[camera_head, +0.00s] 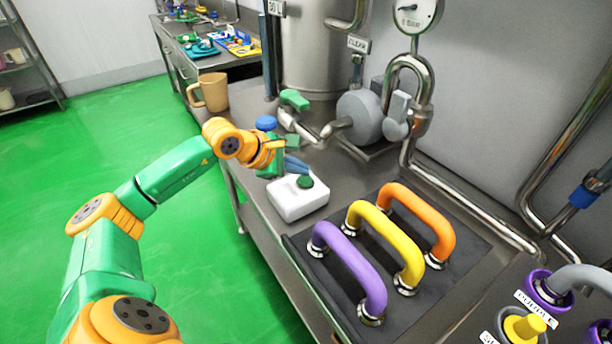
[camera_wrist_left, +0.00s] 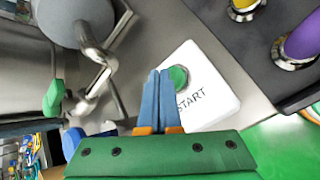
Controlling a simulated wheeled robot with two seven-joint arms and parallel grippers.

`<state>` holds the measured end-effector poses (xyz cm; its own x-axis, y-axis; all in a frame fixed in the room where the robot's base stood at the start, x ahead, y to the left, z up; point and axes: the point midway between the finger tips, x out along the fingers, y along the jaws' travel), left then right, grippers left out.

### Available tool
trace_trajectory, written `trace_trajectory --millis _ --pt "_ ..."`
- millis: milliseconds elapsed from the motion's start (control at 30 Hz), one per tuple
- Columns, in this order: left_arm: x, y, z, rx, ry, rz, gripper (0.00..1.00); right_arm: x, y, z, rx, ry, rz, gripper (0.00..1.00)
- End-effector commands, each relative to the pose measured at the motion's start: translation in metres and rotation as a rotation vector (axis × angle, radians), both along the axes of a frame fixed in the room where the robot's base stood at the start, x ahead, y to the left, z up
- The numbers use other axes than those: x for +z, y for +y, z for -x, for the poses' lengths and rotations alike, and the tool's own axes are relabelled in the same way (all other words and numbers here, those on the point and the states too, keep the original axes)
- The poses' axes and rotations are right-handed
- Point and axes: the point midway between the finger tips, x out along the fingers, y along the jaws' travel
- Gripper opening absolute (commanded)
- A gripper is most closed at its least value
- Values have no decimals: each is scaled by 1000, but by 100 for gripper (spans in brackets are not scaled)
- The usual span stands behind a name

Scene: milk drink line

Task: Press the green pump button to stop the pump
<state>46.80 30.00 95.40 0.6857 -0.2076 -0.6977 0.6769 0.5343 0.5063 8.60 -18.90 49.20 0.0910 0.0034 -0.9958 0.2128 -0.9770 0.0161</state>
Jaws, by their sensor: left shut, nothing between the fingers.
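The green pump button (camera_head: 305,181) sits on top of a white box (camera_head: 298,202) on the steel counter. In the left wrist view the green button (camera_wrist_left: 178,76) shows beside my fingertips, and the white box (camera_wrist_left: 213,92) carries the word START. My left gripper (camera_head: 303,168) is shut and empty, with its blue fingers together just above and behind the button. In the left wrist view the fingers (camera_wrist_left: 160,73) overlap the button's left edge; I cannot tell whether they touch it. The grey pump (camera_head: 360,117) stands behind the box. My right gripper is not in view.
Purple, yellow and orange handles (camera_head: 405,250) stand on a dark mat right of the box. A green-handled valve (camera_head: 295,100), a blue knob (camera_head: 266,123) and a tan mug (camera_head: 209,92) lie beyond my gripper. Steel pipes run along the wall.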

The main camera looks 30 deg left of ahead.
Motion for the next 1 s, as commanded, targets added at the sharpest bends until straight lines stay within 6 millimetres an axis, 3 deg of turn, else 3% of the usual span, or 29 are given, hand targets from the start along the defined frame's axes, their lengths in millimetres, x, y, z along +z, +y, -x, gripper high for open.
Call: trace_trajectory --millis 67,367,800,1000 --pt "8 0 0 1 -1 0 0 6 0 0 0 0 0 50" --pt "9 0 0 1 -1 0 0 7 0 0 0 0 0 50" --pt "68 0 0 0 -1 0 0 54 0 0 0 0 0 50" --pt "67 0 0 0 -1 0 0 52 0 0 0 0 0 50"
